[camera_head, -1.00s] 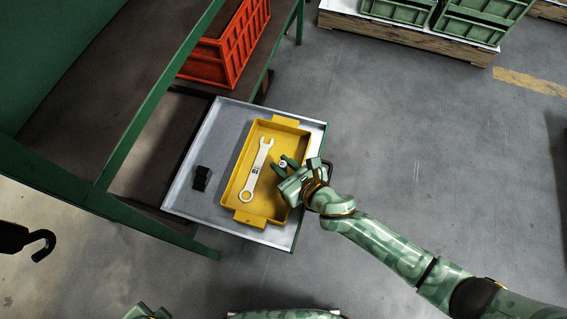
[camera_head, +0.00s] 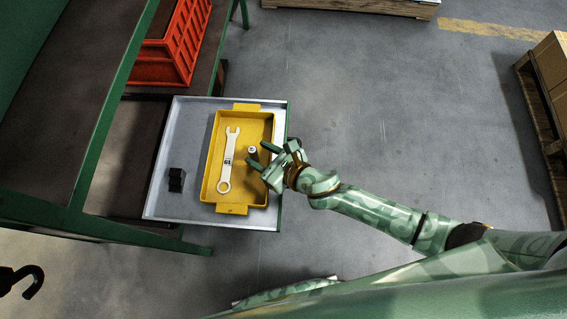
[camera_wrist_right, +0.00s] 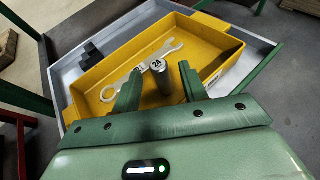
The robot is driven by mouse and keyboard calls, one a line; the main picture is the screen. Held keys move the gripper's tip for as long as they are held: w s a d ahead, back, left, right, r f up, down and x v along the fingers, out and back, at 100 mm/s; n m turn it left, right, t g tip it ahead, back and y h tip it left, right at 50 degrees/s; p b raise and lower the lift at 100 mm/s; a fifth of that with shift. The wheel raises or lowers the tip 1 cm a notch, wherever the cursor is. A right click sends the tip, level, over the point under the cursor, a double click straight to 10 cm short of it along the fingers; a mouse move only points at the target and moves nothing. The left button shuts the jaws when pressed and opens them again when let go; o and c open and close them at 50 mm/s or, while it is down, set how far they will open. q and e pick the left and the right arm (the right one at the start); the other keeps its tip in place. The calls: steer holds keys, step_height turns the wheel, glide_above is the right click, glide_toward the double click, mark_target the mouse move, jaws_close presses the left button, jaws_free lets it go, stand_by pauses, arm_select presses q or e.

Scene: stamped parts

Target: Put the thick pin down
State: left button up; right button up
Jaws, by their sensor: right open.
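The thick pin (camera_head: 252,150) is a short grey cylinder with a pale marked top. It stands upright inside the yellow tray (camera_head: 232,209), near its right wall. In the right wrist view the pin (camera_wrist_right: 160,79) shows "24" on top and stands between the finger directions. My right gripper (camera_head: 260,155) is open, its green fingertips at the pin's right side in the head view. The right wrist view shows the two fingers (camera_wrist_right: 160,86) spread apart with a gap on each side of the pin. My left gripper is not in view.
A pale wrench (camera_head: 228,160) lies in the tray left of the pin. A green-framed bench and a red crate (camera_head: 168,62) are at upper left. Open floor lies right.

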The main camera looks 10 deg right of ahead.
steer(key=p+v, duration=0.3)
steer(key=v, duration=0.6)
steer(key=s+d+f+m+g+h, duration=0.35)
steer(key=s+d+f+m, duration=0.45)
steer(key=m, duration=0.4)
steer(key=s+d+f+m+g+h, duration=0.2)
steer(key=s+d+f+m+h, duration=0.4)
steer(key=s+f+m, duration=0.4)
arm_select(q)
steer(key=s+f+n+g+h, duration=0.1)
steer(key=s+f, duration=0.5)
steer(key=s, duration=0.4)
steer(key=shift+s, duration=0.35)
arm_select(e)
steer(key=s+d+f+m+g, duration=0.1)
steer(key=s+d+m+g, duration=0.2)
steer(key=s+m, duration=0.4)
steer(key=s+d+f+m+g, duration=0.1)
steer(key=s+d+m+g, duration=0.2)
steer(key=s+m, duration=0.5)
steer(key=s, duration=0.8)
steer(key=shift+s+d, duration=0.3)
steer(key=shift+s, duration=0.05)
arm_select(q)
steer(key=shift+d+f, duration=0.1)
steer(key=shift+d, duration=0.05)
